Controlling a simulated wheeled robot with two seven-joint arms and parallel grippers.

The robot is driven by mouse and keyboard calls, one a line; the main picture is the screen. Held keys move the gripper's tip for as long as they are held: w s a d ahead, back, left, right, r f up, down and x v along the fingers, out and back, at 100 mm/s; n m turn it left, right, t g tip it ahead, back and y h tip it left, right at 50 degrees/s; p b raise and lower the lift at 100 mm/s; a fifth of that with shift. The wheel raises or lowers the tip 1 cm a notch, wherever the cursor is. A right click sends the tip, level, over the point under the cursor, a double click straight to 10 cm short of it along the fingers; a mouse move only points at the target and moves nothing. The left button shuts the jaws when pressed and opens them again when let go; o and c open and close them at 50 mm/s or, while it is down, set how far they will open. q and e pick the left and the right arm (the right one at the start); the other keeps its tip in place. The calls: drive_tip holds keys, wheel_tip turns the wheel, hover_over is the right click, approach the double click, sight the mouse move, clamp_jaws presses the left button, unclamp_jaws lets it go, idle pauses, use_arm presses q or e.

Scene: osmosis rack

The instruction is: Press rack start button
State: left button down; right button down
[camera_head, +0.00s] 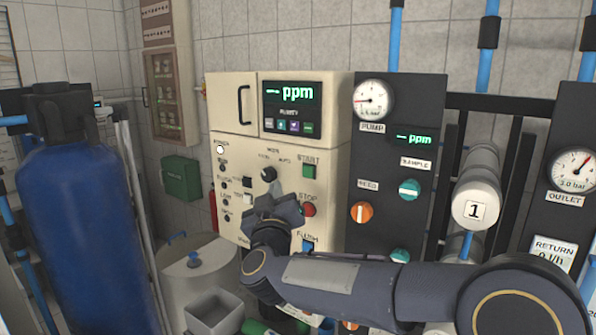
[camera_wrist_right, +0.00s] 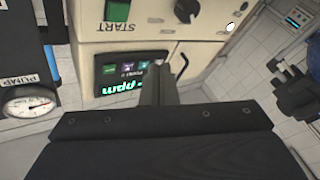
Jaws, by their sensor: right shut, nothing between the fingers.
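The green START button (camera_head: 309,171) is on the cream rack panel (camera_head: 228,113), under its START label and above the red STOP button (camera_head: 309,210). In the right wrist view the START button (camera_wrist_right: 117,10) is at the top edge, partly cut off, with the panel upside down. My right gripper (camera_head: 272,190) is shut and empty in front of the panel, left of and below the START button in the head view. Its fingers (camera_wrist_right: 165,85) also show in the right wrist view, away from the button in the picture. My left gripper is not in view.
A black mode knob (camera_head: 268,173) is close to the right gripper in the picture. The blue FLUSH button (camera_head: 308,246) is below STOP. The black pump panel (camera_head: 385,190) has an orange valve (camera_head: 361,212). A blue tank (camera_head: 75,230) stands at left.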

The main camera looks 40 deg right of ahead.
drive_tip(key=b, duration=0.2)
approach(302, 169)
drive_tip(key=w+r, duration=0.1)
drive_tip(key=w, duration=0.3)
drive_tip(key=shift+w+d+r, duration=0.1)
drive_tip(key=shift+d, duration=0.5)
drive_tip(key=shift+w+d+r, duration=0.1)
drive_tip(key=shift+d, duration=0.55)
idle(0.9)
drive_tip(key=shift+w+d, duration=0.15)
drive_tip(key=shift+d, duration=0.25)
drive_tip(key=shift+w+d, duration=0.1)
drive_tip(key=shift+d, duration=0.35)
idle(0.6)
drive_tip(key=shift+a, duration=0.1)
drive_tip(key=shift+s+a+p, duration=0.25)
drive_tip(key=shift+a+p, duration=0.15)
drive_tip(key=shift+a, duration=0.35)
